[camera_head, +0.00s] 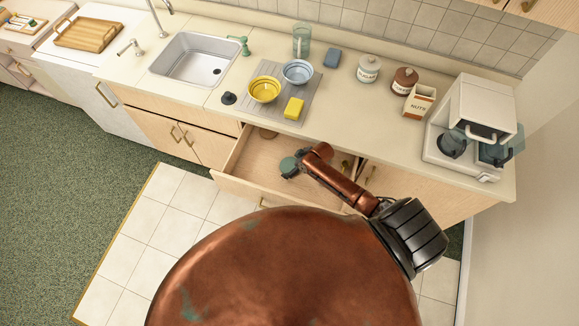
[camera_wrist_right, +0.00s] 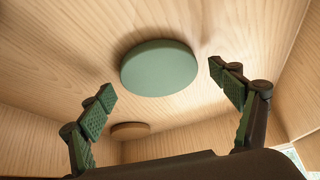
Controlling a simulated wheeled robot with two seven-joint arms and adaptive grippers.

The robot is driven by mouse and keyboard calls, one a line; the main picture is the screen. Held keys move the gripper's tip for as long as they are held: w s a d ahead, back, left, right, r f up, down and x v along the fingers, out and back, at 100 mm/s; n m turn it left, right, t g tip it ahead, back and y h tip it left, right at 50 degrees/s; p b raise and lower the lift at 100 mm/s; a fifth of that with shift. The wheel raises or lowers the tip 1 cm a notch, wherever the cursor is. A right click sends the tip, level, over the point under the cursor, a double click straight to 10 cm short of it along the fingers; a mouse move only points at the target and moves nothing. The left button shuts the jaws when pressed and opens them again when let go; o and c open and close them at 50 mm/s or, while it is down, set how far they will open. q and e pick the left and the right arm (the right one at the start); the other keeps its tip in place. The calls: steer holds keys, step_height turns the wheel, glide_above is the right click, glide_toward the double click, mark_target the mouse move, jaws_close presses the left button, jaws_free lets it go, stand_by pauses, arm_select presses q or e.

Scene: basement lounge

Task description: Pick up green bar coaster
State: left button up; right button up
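The green bar coaster (camera_wrist_right: 160,68) is a thick, plain round disc in the right wrist view. It lies flat on the wooden bottom of the open drawer (camera_head: 257,157). In the head view the coaster (camera_head: 288,166) shows as a small green patch by the end of my right arm, partly hidden. My right gripper (camera_wrist_right: 164,94) is open and empty inside the drawer. Its two dark green padded fingers stand apart, on either side of the coaster's near edge, with no visible contact. My left gripper is not in view.
A tan round disc (camera_wrist_right: 130,130) lies in the drawer; it shows in the head view (camera_head: 268,133) at the back. Drawer walls enclose the gripper. The counter above holds a yellow bowl (camera_head: 264,89), yellow sponge (camera_head: 293,108), sink (camera_head: 195,62) and coffee maker (camera_head: 474,120).

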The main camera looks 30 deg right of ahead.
steer(key=c, duration=0.9)
steer(key=shift+r, duration=0.1)
steer(key=shift+c, duration=0.2)
